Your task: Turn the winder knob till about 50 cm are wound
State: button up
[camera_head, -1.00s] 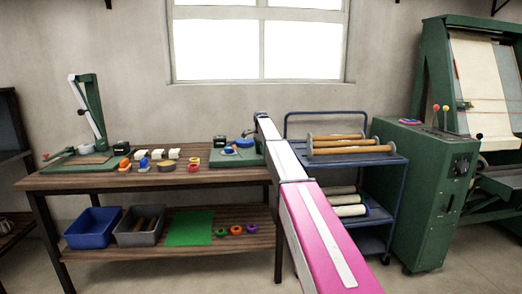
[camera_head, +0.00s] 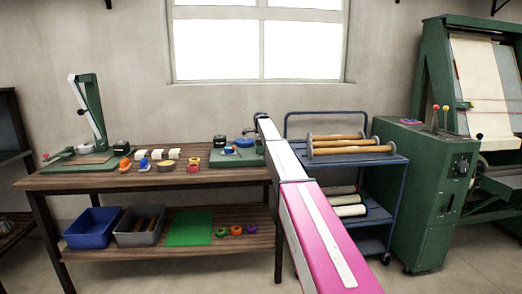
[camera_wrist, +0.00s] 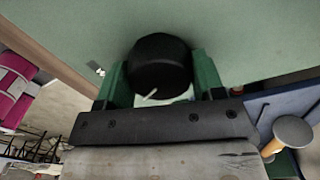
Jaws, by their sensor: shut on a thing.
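In the wrist view a round black knob (camera_wrist: 160,66) with a white pointer line on it stands out from a plain green surface (camera_wrist: 230,35). My gripper (camera_wrist: 160,78) is shut on the knob, with one green finger on each side of it. In the head view a green unit with a blue round part (camera_head: 243,143) sits at the right end of the wooden bench (camera_head: 150,181). My arm reaches over beside it and my fingers cannot be made out there. No wound length can be read in either view.
A blue cart (camera_head: 399,160) with wooden rollers (camera_head: 345,150) stands close right of my arm. A green machine (camera_head: 425,195) is beyond it. Spools, blocks and a green stand (camera_head: 95,105) occupy the bench. Bins (camera_head: 92,228) sit on the lower shelf.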

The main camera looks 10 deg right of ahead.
dwell(0.3)
jog(key=o, duration=0.9)
jog(key=shift+r, duration=0.1)
notch_tip(320, 180, up, 11)
jog(key=shift+f, duration=0.2)
